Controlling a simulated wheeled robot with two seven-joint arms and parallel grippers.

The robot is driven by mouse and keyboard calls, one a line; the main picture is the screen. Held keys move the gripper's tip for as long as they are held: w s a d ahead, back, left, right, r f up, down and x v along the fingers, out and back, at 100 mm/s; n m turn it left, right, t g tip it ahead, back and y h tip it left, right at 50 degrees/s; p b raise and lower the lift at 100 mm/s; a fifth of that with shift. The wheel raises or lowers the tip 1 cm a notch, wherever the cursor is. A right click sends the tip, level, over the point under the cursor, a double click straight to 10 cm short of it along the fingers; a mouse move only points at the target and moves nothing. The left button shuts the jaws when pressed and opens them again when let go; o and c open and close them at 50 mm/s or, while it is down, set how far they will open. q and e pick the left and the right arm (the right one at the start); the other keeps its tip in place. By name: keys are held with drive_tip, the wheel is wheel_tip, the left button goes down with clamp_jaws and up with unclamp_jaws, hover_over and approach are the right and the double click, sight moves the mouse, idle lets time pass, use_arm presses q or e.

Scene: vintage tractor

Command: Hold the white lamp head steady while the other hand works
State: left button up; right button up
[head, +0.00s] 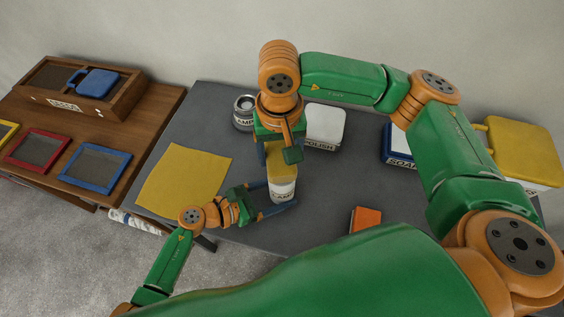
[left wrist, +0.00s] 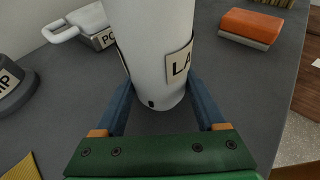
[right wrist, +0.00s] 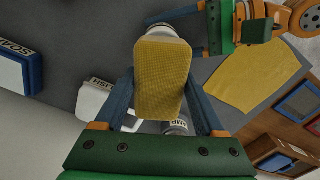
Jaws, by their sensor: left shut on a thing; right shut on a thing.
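The white lamp head (head: 283,188), labelled LAMP, stands upright near the front middle of the grey table. My left gripper (head: 277,206) is shut around its lower part from the left; in the left wrist view the white cylinder (left wrist: 158,50) sits between the blue fingers. My right gripper (head: 281,152) comes from above and is shut on a yellow block (right wrist: 162,78), perhaps a sponge. The block also shows in the head view (head: 283,170), right over the lamp head's top. The lamp's top is hidden; I cannot tell whether the block touches it.
A flat yellow cloth (head: 184,180) lies left on the grey table (head: 215,100). Behind stand a grey lamp piece (head: 244,114) and a white polish container (head: 326,124). A blue-and-white soap box (head: 397,148) and an orange block (head: 366,219) are at right. A wooden table (head: 150,110) adjoins left.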

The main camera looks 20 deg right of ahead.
sight(284, 181)
drive_tip(key=shift+w, duration=0.25)
drive_tip(key=shift+s+a, duration=0.2)
drive_tip(key=shift+s, duration=0.8)
drive_tip(key=shift+s+a, duration=0.15)
drive_tip(key=shift+s, duration=0.9)
drive_tip(key=shift+s+a, duration=0.2)
drive_tip(key=shift+s, duration=0.8)
wheel_tip(284, 181, up, 8)
use_arm(q)
drive_tip(key=o, duration=1.5)
